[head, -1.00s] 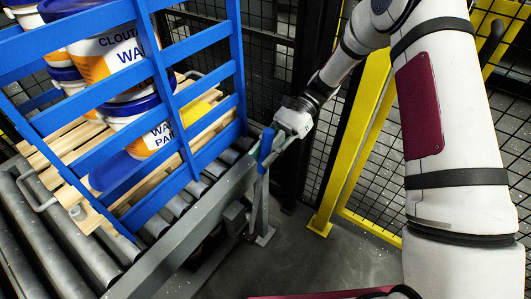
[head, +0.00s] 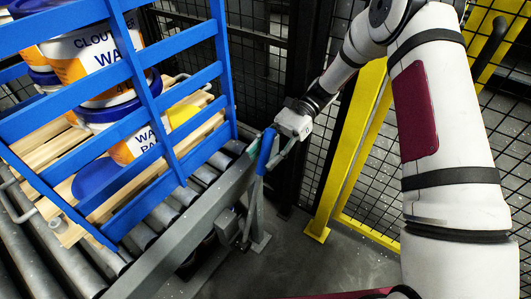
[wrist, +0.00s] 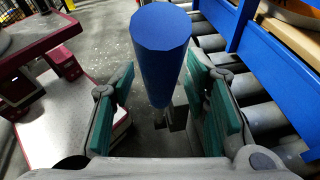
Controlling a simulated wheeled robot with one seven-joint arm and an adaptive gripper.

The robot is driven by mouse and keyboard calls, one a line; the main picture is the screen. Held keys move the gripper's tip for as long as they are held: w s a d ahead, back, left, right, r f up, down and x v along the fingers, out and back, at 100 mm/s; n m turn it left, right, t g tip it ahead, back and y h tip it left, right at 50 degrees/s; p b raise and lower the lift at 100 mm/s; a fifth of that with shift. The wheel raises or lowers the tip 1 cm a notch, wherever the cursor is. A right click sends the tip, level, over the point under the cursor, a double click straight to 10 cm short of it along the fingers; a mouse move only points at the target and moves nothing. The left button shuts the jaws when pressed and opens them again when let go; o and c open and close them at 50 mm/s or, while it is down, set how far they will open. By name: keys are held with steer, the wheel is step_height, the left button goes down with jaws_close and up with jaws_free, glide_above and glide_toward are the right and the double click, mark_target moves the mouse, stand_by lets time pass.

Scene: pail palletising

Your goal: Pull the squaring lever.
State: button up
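The squaring lever has a blue cylindrical handle (head: 266,151) on a thin grey rod beside the roller conveyor, and it leans in the head view. My gripper (head: 284,138) is at the handle's upper part. In the wrist view the handle (wrist: 160,50) stands between the two green-padded fingers of my gripper (wrist: 163,108). The fingers are apart, with gaps visible on both sides of the handle. The blue slatted squaring frame (head: 130,68) stands over the conveyor in front of the pails (head: 137,147) on a wooden pallet (head: 60,158).
The roller conveyor's grey side rail (head: 190,225) runs close by the lever. A yellow post (head: 345,160) and black mesh fence (head: 376,175) stand behind my arm. Grey floor (head: 335,265) is clear in front of the post.

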step_height(320, 180, up, 10)
steer(key=shift+r, duration=0.1)
steer(key=shift+s+a, duration=0.15)
steer(key=c, duration=0.6)
steer(key=s+n+h+p, duration=0.1)
steer(key=n+h, duration=0.1)
steer(key=s+a+f+n+h+p, duration=0.1)
steer(key=s+n, duration=0.1)
steer(key=s+a+n+h+p, duration=0.1)
steer(key=s+n+h, duration=0.1)
steer(key=n, duration=0.1)
steer(key=shift+s+a+f+h, duration=0.1)
steer(key=shift+f+h, duration=0.2)
steer(key=shift+f, duration=0.05)
jaws_close()
steer(key=s+a+r+n+t+h+p, duration=0.1)
steer(key=a+r+n+t+h+p, duration=0.35)
steer(key=n, duration=1.05)
steer(key=s+a+r+n+t+h+p, duration=0.1)
steer(key=a+n+t+h+p, duration=0.3)
steer(key=n+t, duration=0.75)
steer(key=w+d+f+n+g, duration=0.1)
steer(key=w+d+f, duration=0.1)
steer(key=f, duration=0.3)
steer(key=w+d+f+n+g, duration=0.2)
steer(key=w+d+f, duration=0.1)
steer(key=d+f, duration=0.2)
steer(key=shift+f+h+b, duration=0.3)
steer(key=shift+f+h, duration=0.05)
steer(key=shift+f, duration=0.05)
